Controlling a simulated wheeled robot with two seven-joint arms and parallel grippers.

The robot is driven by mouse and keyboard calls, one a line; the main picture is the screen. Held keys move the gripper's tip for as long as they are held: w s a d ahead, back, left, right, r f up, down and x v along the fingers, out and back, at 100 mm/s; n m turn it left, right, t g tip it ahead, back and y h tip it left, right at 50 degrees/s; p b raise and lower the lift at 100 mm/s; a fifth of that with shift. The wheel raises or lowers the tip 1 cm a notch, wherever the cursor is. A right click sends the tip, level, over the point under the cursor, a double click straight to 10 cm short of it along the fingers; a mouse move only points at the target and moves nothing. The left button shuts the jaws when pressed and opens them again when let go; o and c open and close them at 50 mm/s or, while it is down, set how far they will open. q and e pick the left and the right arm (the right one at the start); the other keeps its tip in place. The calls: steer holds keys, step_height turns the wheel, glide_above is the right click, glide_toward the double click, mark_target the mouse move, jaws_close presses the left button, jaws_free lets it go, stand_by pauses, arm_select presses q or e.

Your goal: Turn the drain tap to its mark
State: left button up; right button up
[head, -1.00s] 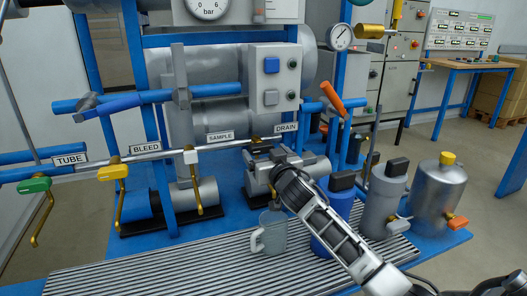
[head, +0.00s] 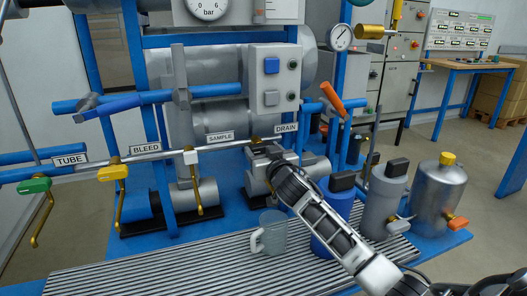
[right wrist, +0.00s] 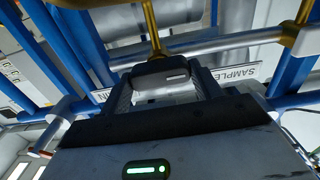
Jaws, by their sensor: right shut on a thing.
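The drain tap sits on the horizontal pipe beside the DRAIN label (head: 286,127). In the head view its brass body (head: 255,140) shows just above my right gripper (head: 262,151), which covers the rest. In the right wrist view my right gripper (right wrist: 165,88) is shut on the drain tap's dark handle (right wrist: 165,73), with a finger on each side. A brass stem (right wrist: 152,30) runs up from the handle. I cannot make out the tap's mark. My left gripper is not in view.
The SAMPLE tap (head: 191,157), BLEED tap (head: 113,172) and TUBE tap (head: 34,185) hang along the pipe to the left. A grey mug (head: 273,232) stands on the slatted grate (head: 180,262) below. A blue container (head: 338,205) and grey canisters stand right, close to my arm.

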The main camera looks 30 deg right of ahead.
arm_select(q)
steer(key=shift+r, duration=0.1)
arm_select(e)
steer(key=n+p, duration=0.1)
steer(key=n, duration=0.2)
steer(key=shift+a+n+p, duration=0.1)
steer(key=shift+n+p, duration=0.3)
steer(key=shift+n, duration=0.5)
steer(key=n+p, duration=0.1)
steer(key=n, duration=0.2)
steer(key=shift+n, duration=0.3)
steer(key=n, duration=0.2)
steer(key=shift+f+n, duration=0.1)
steer(key=shift+n, duration=0.3)
steer(key=n+p, duration=0.1)
steer(key=n, duration=0.2)
steer(key=shift+n, duration=0.3)
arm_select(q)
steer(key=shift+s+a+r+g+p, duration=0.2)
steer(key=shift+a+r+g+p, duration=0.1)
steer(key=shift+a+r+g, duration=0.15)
arm_select(e)
steer(key=shift+f+n, duration=0.1)
steer(key=shift+n, duration=1.3)
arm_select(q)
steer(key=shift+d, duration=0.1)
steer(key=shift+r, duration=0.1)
